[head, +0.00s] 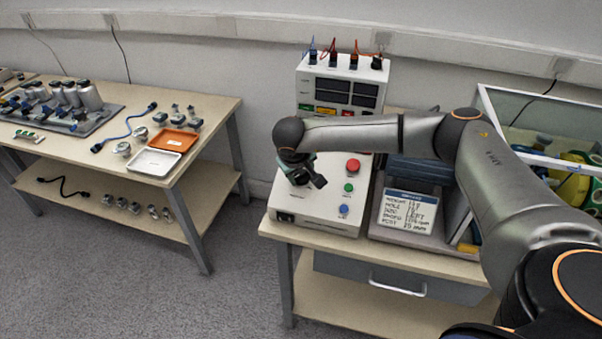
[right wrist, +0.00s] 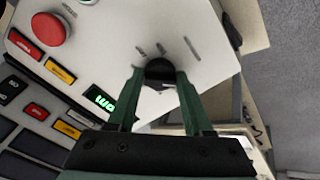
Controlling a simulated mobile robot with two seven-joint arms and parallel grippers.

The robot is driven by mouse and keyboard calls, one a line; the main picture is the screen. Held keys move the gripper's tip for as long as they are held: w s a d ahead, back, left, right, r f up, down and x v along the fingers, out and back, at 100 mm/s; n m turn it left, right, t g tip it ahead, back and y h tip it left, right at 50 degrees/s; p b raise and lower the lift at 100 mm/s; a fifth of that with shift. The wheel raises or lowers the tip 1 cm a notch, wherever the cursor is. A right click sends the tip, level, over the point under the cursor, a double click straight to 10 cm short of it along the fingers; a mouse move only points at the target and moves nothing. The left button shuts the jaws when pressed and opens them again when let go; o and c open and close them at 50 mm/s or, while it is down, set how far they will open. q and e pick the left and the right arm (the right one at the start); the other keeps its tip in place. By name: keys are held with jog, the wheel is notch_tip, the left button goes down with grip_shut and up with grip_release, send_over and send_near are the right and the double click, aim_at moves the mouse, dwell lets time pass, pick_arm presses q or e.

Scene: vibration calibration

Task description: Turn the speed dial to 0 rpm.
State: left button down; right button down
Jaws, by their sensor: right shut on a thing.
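The speed dial (right wrist: 160,72) is a black round knob on the sloped white panel of the control box (head: 318,208). In the right wrist view my right gripper (right wrist: 160,80) has its two green fingers on either side of the dial, shut on it. In the head view my right gripper (head: 308,178) is over the left part of the panel, and it hides the dial there. The dial's marks show only as short dark strokes, too small to read. My left gripper is not in view.
A red mushroom button (head: 353,165), a green button (head: 348,187) and a blue button (head: 343,210) sit right of my gripper. A power unit (head: 342,85) with cables stands behind. Another table (head: 130,165) stands left.

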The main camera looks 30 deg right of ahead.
jog(key=shift+c, duration=1.6)
grip_release()
jog(key=shift+r, duration=0.1)
jog(key=b+v, duration=0.1)
jog(key=v, duration=1.1)
jog(key=shift+s+a+r, duration=0.1)
jog(key=shift+s+a, duration=0.05)
jog(key=shift+a, duration=0.05)
